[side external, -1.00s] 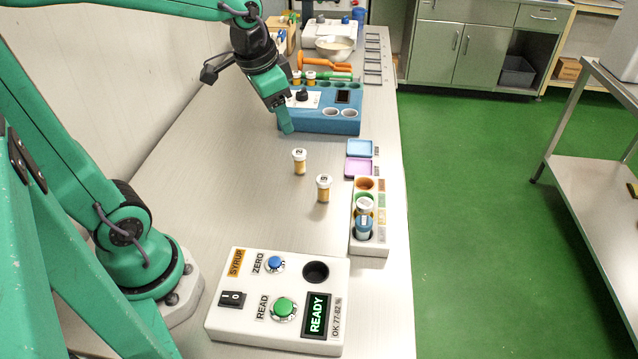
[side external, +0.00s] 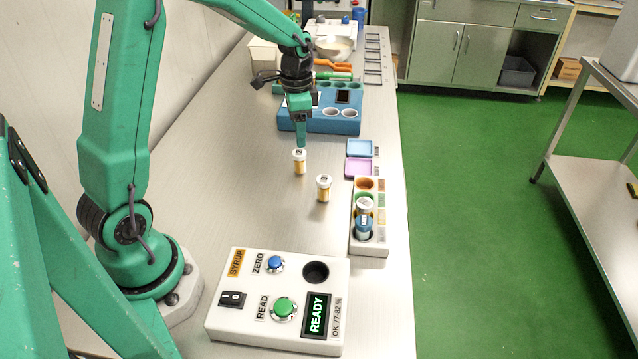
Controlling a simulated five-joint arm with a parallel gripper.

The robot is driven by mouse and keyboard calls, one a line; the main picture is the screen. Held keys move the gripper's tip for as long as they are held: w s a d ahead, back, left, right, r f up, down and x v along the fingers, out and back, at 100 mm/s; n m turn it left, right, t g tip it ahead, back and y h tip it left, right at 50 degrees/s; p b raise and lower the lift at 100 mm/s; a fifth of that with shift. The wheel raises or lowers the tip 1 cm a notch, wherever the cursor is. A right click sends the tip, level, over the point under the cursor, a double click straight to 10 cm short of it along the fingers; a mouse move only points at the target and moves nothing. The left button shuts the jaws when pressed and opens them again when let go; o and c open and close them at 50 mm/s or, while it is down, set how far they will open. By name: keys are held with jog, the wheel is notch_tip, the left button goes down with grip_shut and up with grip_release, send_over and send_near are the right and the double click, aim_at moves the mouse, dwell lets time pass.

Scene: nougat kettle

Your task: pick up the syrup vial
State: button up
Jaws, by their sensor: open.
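Two amber vials with white, marked caps stand upright on the bench: a farther vial (side external: 299,167) and a nearer vial (side external: 323,193). A third white-capped vial (side external: 365,211) sits in the white rack (side external: 370,249) at the right edge. I cannot tell from the labels which one is the syrup vial. My gripper (side external: 302,143) points down just above the farther vial's cap, open and empty. Its fingers overlap in this view, so the gap between them and the exact clearance to the cap are hidden.
A white meter box (side external: 222,319) with a READY screen and an empty round well stands in front. A blue block (side external: 290,124) with wells is close behind my gripper. Blue (side external: 359,146) and pink (side external: 358,168) trays lie to the right. The bench's left middle is clear.

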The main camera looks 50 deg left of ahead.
aim_at(300, 152)
jog(key=shift+w+a+f, duration=0.1)
jog(key=shift+f, duration=3.9)
jog(key=c, duration=1.1)
